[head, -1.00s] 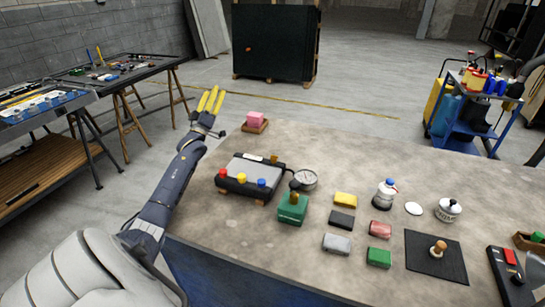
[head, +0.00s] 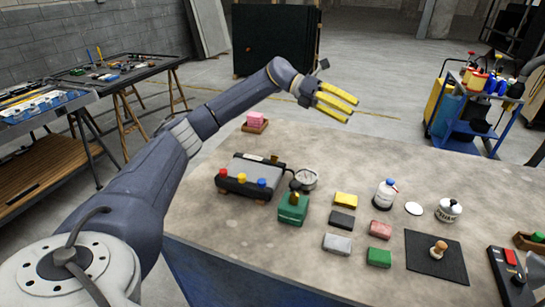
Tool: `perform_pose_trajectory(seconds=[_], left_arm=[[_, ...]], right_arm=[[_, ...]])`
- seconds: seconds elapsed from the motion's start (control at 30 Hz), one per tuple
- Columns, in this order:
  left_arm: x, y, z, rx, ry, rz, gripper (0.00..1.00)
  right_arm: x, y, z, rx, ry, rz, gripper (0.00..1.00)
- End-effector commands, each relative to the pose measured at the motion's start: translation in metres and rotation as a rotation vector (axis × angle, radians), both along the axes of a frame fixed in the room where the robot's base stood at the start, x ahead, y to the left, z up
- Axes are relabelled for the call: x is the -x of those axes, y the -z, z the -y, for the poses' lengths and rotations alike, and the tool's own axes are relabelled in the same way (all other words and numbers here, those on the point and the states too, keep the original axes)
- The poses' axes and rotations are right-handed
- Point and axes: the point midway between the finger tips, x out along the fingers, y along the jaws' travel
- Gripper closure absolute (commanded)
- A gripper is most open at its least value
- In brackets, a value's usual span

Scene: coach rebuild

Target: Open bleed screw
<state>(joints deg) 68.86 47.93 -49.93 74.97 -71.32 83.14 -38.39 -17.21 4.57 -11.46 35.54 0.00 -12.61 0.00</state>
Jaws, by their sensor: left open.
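A green block (head: 293,210) with a small brass-coloured fitting (head: 295,197) and a dark knob on top stands on the table's left half. A round dial gauge (head: 306,179) sits right behind it. I cannot tell for sure which small part is the bleed screw. A grey-topped box (head: 250,172) with red, yellow and blue knobs on its front lies just left of the gauge. My left gripper (head: 340,103) has yellow fingers, is open and empty, and hangs above the table's far edge, beyond the gauge and apart from everything. My right gripper is not in view.
Several coloured blocks, such as a yellow one (head: 346,200), lie mid-table. A white bottle (head: 385,193), a lidded pot (head: 448,210) and a black mat (head: 436,258) stand to the right. The far middle tabletop is clear.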

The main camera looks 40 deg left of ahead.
Motion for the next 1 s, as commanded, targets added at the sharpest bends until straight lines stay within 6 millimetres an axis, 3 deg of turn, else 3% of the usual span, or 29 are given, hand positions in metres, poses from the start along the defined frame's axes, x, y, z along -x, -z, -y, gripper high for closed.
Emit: perform_pose_trajectory(seconds=[0.17, 0.3, 0.5, 0.7, 0.83, 1.0], left_arm=[[0.009, 0.034, -0.022, -0.401, 0.159, 0.172, 0.55], [0.016, 0.054, -0.063, -0.694, 0.297, 0.255, 0.55], [0.028, 0.06, -0.135, -1.023, 0.472, 0.286, 0.55], [0.039, 0.053, -0.186, -1.209, 0.583, 0.266, 0.55], [0.043, 0.05, -0.203, -1.261, 0.616, 0.254, 0.55], [0.045, 0.058, -0.208, -1.279, 0.63, 0.248, 0.55]], right_arm=[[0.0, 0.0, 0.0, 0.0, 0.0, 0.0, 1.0], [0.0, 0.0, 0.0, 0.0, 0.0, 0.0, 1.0], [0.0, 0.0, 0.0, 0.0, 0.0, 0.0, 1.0], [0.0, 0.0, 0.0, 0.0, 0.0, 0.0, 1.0], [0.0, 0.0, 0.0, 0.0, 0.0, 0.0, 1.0], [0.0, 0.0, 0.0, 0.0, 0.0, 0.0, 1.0]])
